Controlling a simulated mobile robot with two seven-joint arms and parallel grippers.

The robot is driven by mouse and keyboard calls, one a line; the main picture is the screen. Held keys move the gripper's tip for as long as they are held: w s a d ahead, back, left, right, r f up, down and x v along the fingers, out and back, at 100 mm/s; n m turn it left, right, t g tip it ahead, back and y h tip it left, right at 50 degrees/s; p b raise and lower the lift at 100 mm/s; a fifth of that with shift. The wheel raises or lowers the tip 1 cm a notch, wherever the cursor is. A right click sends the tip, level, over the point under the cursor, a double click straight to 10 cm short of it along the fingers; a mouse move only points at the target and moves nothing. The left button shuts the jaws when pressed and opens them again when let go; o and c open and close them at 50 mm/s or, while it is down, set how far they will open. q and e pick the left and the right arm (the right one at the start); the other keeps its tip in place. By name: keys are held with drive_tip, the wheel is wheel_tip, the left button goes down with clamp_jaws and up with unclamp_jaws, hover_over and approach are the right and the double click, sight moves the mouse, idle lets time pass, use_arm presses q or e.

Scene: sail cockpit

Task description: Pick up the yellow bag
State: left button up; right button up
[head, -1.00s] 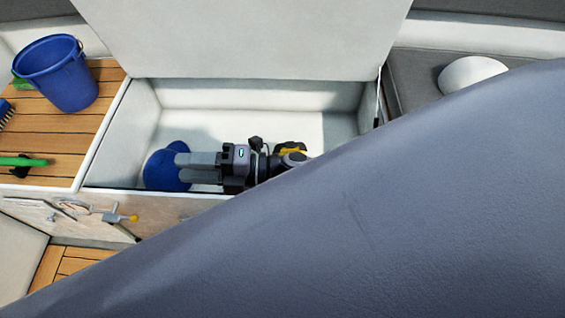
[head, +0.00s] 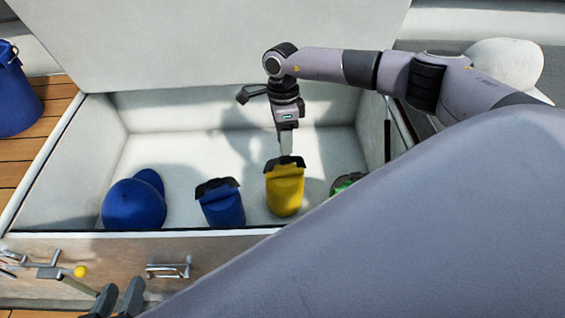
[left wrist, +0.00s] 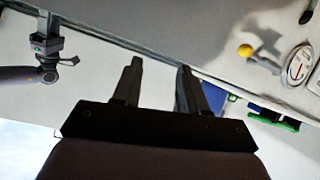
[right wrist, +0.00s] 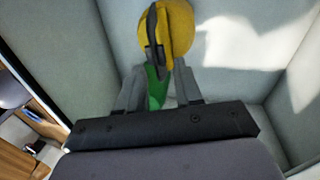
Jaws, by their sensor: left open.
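The yellow bag (head: 285,192) stands in the open locker with a dark roll-top closure at its top. It also shows in the right wrist view (right wrist: 179,30). My right gripper (head: 285,150) points down just above the yellow bag's top. In the right wrist view its fingers (right wrist: 160,68) are apart, with the dark closure's end near the gap; I cannot tell whether they touch it. My left gripper (head: 118,298) is open and empty, outside the locker at the lower left. It also shows in the left wrist view (left wrist: 159,66).
A blue bag (head: 221,205) and a blue cap (head: 134,204) are left of the yellow bag. A green item (head: 345,182) at its right is partly hidden by my arm. The locker's front wall (head: 225,250) and raised lid (head: 230,40) bound the opening. A blue bucket (head: 15,95) stands left.

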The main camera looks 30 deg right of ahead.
sight(283, 160)
drive_tip(key=f, duration=0.2)
drive_tip(key=s+f+b, duration=0.1)
drive_tip(key=f, duration=0.1)
drive_tip(key=a+f+b, duration=0.1)
drive_tip(key=f, duration=0.1)
drive_tip(key=shift+s+a+f, duration=0.1)
drive_tip(key=shift+s+f, duration=0.05)
drive_tip(key=shift+s, duration=0.05)
use_arm(q)
drive_tip(key=shift+w+d+f+h, duration=0.15)
drive_tip(key=shift+d+h, duration=0.15)
drive_tip(key=shift+d, duration=0.15)
drive_tip(key=shift+w+d+f+h, duration=0.1)
drive_tip(key=shift+d+h, duration=0.2)
drive_tip(key=shift+d, duration=0.15)
use_arm(e)
drive_tip(key=shift+c, duration=0.3)
clamp_jaws()
drive_tip(key=shift+w, duration=0.1)
